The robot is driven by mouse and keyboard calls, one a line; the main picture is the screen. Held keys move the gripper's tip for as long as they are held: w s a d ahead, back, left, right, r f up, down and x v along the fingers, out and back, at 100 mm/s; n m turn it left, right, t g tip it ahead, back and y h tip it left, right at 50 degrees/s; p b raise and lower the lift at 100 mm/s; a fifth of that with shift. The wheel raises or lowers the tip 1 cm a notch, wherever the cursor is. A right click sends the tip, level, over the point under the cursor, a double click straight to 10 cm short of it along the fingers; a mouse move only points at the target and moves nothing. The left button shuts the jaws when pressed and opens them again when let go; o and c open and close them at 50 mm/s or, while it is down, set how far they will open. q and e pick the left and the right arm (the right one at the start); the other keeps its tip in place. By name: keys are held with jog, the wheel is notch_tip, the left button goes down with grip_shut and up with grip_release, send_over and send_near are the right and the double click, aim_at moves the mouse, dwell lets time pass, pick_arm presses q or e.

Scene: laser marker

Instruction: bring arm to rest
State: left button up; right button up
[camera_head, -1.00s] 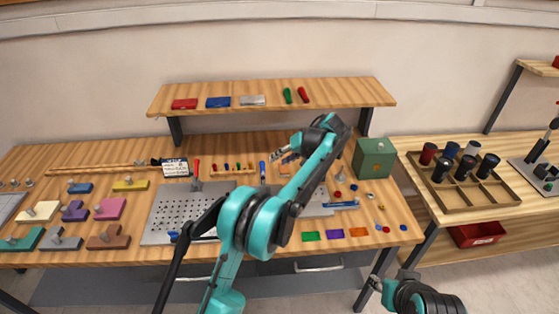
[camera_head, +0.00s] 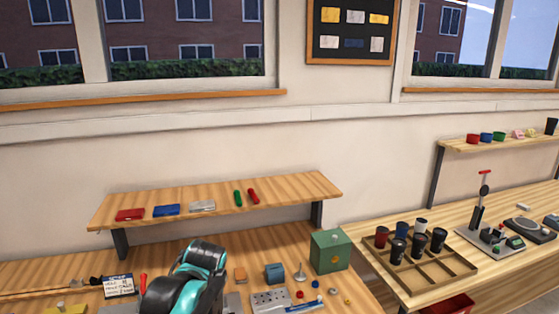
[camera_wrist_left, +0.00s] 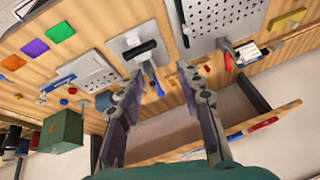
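My left arm (camera_head: 187,283) shows at the bottom of the head view as a teal and black link in front of the workbench. Its gripper is outside that view. In the left wrist view my left gripper (camera_wrist_left: 160,70) has its two grey fingers spread apart, with nothing between them. It hangs over the workbench, which appears turned around in that view. A black-headed tool (camera_wrist_left: 140,48) on a grey plate lies beyond the fingertips. My right arm and gripper are in neither view.
A raised shelf (camera_head: 285,188) with small coloured items stands over the workbench. A green box (camera_head: 331,250) sits at the bench's right end. The right-hand table holds a compartment tray (camera_head: 455,270) with several dark cylinders. The air above the shelf is clear.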

pick_arm(q)
jog(key=s+f+t+h, duration=0.1)
jog(key=s+f, duration=0.1)
jog(key=s, duration=0.3)
jog(key=s+f+m+h, duration=0.1)
jog(key=s+f, duration=0.2)
jog(key=s, duration=0.3)
jog(key=s+d+f+t, duration=0.1)
jog(key=s+f, duration=0.2)
jog(key=s, duration=0.3)
jog(key=shift+t+h, duration=0.3)
jog(key=shift+h, duration=0.1)
